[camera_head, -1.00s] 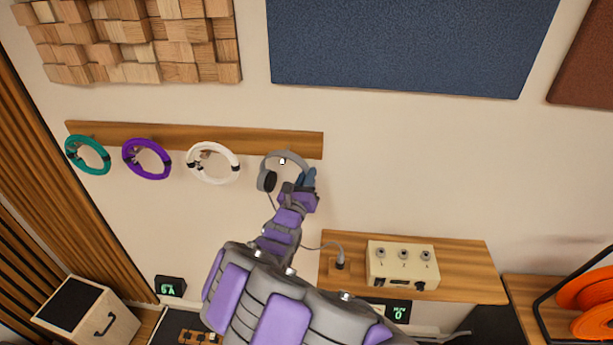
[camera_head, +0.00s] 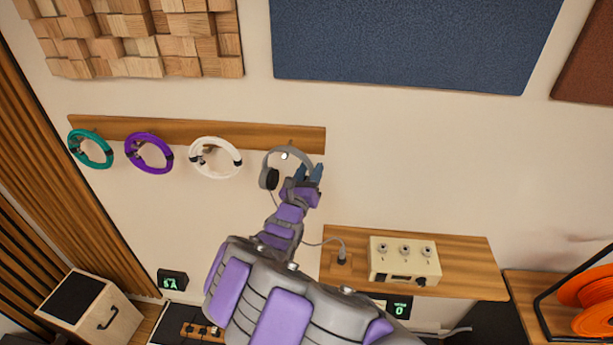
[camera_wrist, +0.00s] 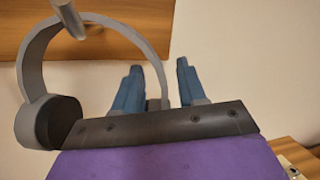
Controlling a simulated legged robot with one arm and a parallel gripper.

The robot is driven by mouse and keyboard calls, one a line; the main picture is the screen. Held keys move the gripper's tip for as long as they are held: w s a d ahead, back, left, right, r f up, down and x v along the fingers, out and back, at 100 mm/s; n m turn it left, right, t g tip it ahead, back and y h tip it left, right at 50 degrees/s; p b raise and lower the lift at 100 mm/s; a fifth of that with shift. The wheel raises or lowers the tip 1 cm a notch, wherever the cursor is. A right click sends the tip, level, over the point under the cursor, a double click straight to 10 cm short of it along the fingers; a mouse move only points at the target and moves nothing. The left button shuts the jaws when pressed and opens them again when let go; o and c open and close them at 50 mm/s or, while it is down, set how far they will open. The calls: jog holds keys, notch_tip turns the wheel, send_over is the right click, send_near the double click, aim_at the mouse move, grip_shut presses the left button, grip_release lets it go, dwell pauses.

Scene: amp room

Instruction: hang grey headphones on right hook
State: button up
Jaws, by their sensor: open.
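The grey headphones (camera_head: 270,163) are at the right end of the wooden hook rail (camera_head: 250,137). In the wrist view the grey headband (camera_wrist: 33,62) arches up at the left, with one dark ear cup (camera_wrist: 50,122) below. A peg-like hook (camera_wrist: 69,18) overlaps the top of the headband; I cannot tell whether it bears the weight. My gripper (camera_head: 311,173) is at the right side of the headphones. The second ear cup is hidden.
Teal (camera_head: 105,160), purple (camera_head: 164,165) and white (camera_head: 236,170) ring-shaped items hang left along the rail. A wooden shelf (camera_head: 465,262) with a cream control box (camera_head: 404,263) and a cable is below right. The wall right of the rail is bare.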

jog(key=shift+s+a+f, duration=0.1)
jog(key=shift+s+a, duration=0.15)
jog(key=shift+s, duration=0.25)
jog(key=b+v, duration=0.1)
jog(key=v, duration=1.5)
